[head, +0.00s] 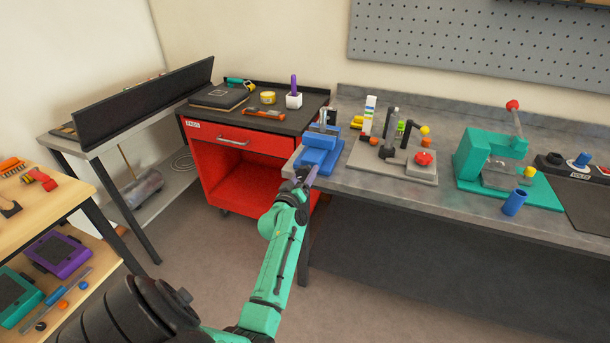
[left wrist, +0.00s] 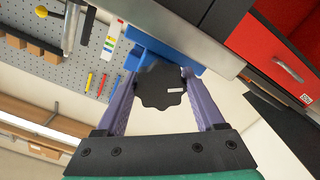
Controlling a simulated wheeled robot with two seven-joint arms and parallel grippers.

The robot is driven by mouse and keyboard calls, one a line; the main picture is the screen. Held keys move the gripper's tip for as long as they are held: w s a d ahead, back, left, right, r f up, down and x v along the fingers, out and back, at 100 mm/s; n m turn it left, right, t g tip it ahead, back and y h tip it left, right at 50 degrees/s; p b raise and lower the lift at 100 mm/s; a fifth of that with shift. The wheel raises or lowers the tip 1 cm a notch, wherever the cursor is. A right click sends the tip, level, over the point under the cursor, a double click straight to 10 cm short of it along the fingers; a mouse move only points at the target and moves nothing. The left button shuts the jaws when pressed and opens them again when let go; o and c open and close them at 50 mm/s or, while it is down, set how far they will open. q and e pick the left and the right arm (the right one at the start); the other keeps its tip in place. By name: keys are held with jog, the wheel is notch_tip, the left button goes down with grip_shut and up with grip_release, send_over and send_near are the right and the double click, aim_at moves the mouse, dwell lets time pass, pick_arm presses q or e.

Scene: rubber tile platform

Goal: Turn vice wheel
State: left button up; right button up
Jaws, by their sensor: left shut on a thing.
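The blue vice (head: 319,150) is fixed at the left front corner of the grey workbench. Its dark lobed wheel (left wrist: 160,87) faces the left wrist camera and carries a small white mark. My left gripper (head: 303,173) reaches up to the front of the vice. In the left wrist view its two purple fingers (left wrist: 160,92) stand on either side of the wheel and are shut on it. The blue vice body (left wrist: 140,52) shows behind the wheel. In the head view the wheel is mostly hidden by the gripper. My right gripper is in neither view.
A red tool cabinet (head: 240,148) stands close left of the vice. On the grey workbench (head: 390,190), right of the vice, are a grey fixture (head: 400,165) with a red knob and a teal press (head: 490,160). The floor before the bench is clear.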

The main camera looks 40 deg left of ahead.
pick_arm(q)
jog(key=m+p, duration=0.1)
jog(key=m, duration=0.5)
jog(key=shift+m, duration=0.4)
jog(key=m, duration=0.4)
jog(key=shift+a+f+m, duration=0.1)
jog(key=shift+m, duration=0.2)
jog(key=m, duration=0.2)
jog(key=shift+m+b, duration=0.4)
jog(key=m+b, duration=0.1)
jog(key=m, duration=0.1)
jog(key=shift+m, duration=0.3)
jog(key=m+b, duration=0.1)
jog(key=m, duration=0.2)
jog(key=shift+m+b, duration=0.7)
jog(key=shift+m, duration=0.7)
